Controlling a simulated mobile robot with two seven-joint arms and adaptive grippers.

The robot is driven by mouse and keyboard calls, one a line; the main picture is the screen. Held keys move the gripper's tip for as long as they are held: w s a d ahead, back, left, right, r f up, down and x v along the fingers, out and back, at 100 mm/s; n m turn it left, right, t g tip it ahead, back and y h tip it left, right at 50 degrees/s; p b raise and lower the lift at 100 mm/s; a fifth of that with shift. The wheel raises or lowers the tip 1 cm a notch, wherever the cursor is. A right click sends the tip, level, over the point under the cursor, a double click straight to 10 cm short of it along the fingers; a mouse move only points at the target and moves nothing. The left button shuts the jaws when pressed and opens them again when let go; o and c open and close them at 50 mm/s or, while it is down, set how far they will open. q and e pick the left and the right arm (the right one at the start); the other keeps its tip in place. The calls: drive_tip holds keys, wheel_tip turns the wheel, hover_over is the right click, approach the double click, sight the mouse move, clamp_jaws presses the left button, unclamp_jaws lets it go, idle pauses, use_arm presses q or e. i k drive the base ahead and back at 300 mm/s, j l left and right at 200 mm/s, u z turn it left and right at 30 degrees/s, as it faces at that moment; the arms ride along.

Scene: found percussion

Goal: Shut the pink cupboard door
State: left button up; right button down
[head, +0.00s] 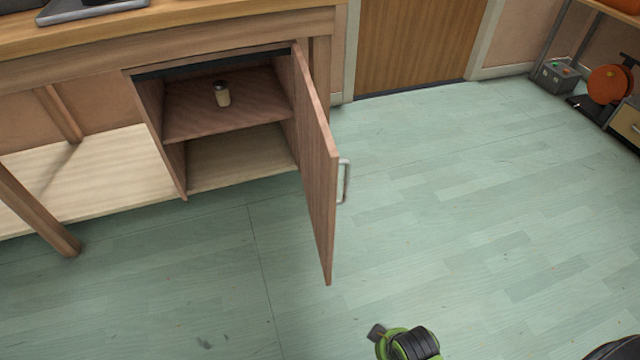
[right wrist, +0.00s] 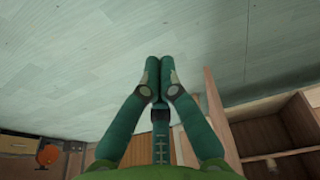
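The cupboard door (head: 318,165), reddish-brown wood with a pinkish tint, stands wide open, swung out from the right side of the cupboard (head: 180,185). Its pale metal handle (head: 344,182) is on the face turned to the right. The door edge also shows in the right wrist view (right wrist: 218,118), right of the fingers. Green and black parts of my right arm show at the bottom of the head view, below and right of the door, apart from it. My right gripper (right wrist: 159,66) has its fingertips together with nothing visible between them. My left gripper is out of view.
A small jar (head: 222,94) stands on the cupboard's inner shelf. A wooden worktop (head: 200,22) lies above. A table leg (head: 40,215) stands at left. The green floor (head: 470,200) right of the door is clear. A grey box (head: 554,75) and orange object (head: 608,84) are far right.

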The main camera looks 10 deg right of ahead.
sight(320, 160)
drive_tip(key=i+l+u, duration=0.2)
drive_tip(key=l+u, duration=0.15)
drive_tip(key=l, duration=0.65)
drive_tip(key=l+u, duration=0.35)
drive_tip(key=l, duration=0.6)
drive_tip(key=i, duration=0.05)
